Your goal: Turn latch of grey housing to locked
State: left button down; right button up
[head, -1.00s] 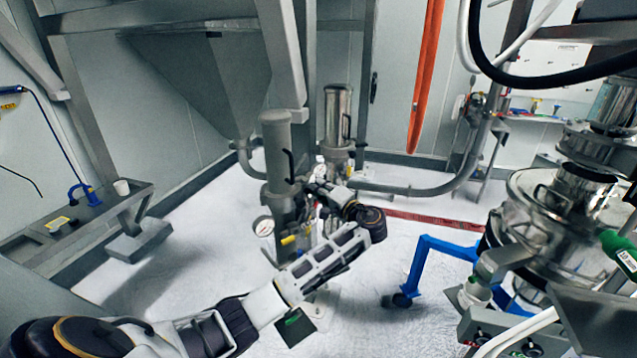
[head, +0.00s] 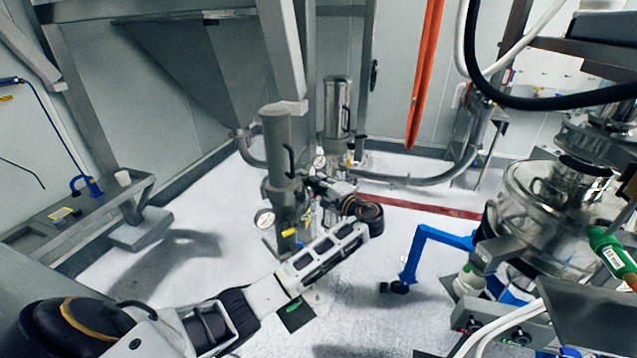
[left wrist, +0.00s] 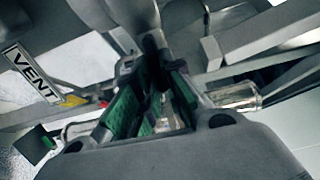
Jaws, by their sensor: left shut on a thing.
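The grey housing (head: 277,133) is an upright grey cylinder left of centre in the head view. A black curved handle (head: 290,160), apparently its latch, sits on its right side. My left gripper (head: 311,184) reaches in from the right, close beside the housing, small and partly hidden by its own wrist. In the left wrist view my left gripper (left wrist: 153,85) has its green-padded fingers around a dark narrow piece (left wrist: 154,45), which looks like the latch handle. The exact contact is hard to see. My right gripper is out of view.
A shiny steel cylinder (head: 337,108) stands just behind the housing. A pressure gauge (head: 264,217) and yellow valve handle (head: 288,232) are low beside it. A blue-legged stand (head: 425,245) and a large steel sifter (head: 545,210) stand right. The white floor between is open.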

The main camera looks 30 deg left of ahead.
pick_arm(q)
jog(key=c, duration=1.5)
grip_release()
jog(key=shift+f, duration=0.1)
jog(key=shift+c, duration=0.2)
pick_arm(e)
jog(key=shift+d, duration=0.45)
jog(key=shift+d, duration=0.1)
pick_arm(q)
jog(key=shift+d, duration=0.15)
jog(key=v, duration=1.1)
jog(key=shift+s+d, duration=0.25)
jog(key=shift+d, duration=0.1)
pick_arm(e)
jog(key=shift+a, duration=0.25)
